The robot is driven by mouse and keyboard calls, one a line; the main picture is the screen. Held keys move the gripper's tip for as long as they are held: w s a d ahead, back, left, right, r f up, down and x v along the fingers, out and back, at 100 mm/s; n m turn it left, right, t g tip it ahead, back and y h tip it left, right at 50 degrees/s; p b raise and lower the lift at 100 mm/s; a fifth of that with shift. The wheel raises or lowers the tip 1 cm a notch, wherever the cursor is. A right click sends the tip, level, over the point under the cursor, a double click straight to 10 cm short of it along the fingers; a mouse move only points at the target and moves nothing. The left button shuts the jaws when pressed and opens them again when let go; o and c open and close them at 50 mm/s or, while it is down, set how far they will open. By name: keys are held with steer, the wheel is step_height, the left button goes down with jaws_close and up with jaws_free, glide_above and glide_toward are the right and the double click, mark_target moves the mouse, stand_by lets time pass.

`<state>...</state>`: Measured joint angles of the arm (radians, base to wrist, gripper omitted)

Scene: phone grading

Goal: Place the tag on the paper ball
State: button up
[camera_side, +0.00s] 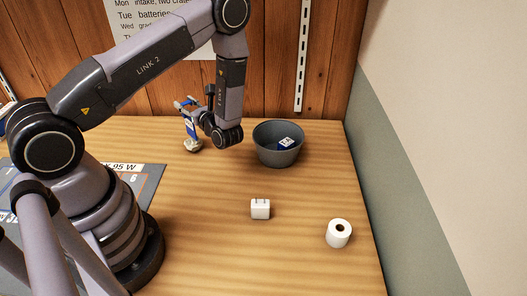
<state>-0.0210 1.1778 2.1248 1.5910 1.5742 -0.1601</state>
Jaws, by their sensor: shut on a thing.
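My gripper (191,131), with blue and white parts, points down at the back left of the table. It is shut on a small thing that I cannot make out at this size. A crumpled, pale grey ball (193,146), which looks like the paper ball, is on the table right at the gripper's lower end. I cannot tell whether the fingertips touch it or are just above it. I cannot clearly pick out the tag; it may be hidden at the fingertips.
A dark grey bin (262,150) right of my gripper holds a blue and white item (286,143). A white plug adapter (260,209) and a white roll (339,233) stand nearer the front. A printed mat (150,180) lies by my base. Bare wood lies between.

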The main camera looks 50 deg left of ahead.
steer(key=o, duration=0.8)
steer(key=shift+o, duration=0.2)
steer(key=shift+r, duration=0.1)
steer(key=d, duration=1.2)
steer(key=s+r+n+g+h, duration=0.2)
steer(key=s+r+n+h, duration=0.3)
steer(key=r, duration=0.3)
steer(key=s+r+n+g+h, duration=0.2)
steer(key=s+r+n+h, duration=0.15)
steer(key=r+n, duration=0.35)
steer(key=s+d+r+n+t+h, duration=0.6)
steer(key=s+d+r+t+h, duration=0.2)
steer(key=r, duration=0.3)
steer(key=shift+s+r+t+h, duration=0.2)
steer(key=shift+s+t+h, duration=0.35)
steer(key=shift+t+h, duration=0.25)
